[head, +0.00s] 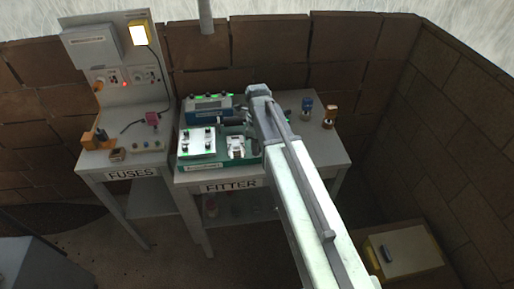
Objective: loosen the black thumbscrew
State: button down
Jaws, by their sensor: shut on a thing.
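My arm reaches from the lower right to the table marked FITTER (231,186). My gripper (238,122) is a small dark shape beside the arm's far end, low over the green fixture (205,168) and partly hidden by the arm. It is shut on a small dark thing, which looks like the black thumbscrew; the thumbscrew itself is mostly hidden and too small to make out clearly. A white plate (197,143) with several dark knobs stands on the left of the fixture. A white part (237,146) sits to its right.
A blue device with green lights (208,106) stands behind the fixture. A blue-topped item (307,106) and an orange-topped item (330,116) stand right of my arm. The FUSES bench (131,174) is at left. A box (405,249) lies low at right.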

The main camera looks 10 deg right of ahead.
jog(key=n, duration=2.5)
jog(key=c, duration=1.2)
grip_release()
jog(key=shift+o, duration=0.2)
jog(key=shift+r, duration=0.1)
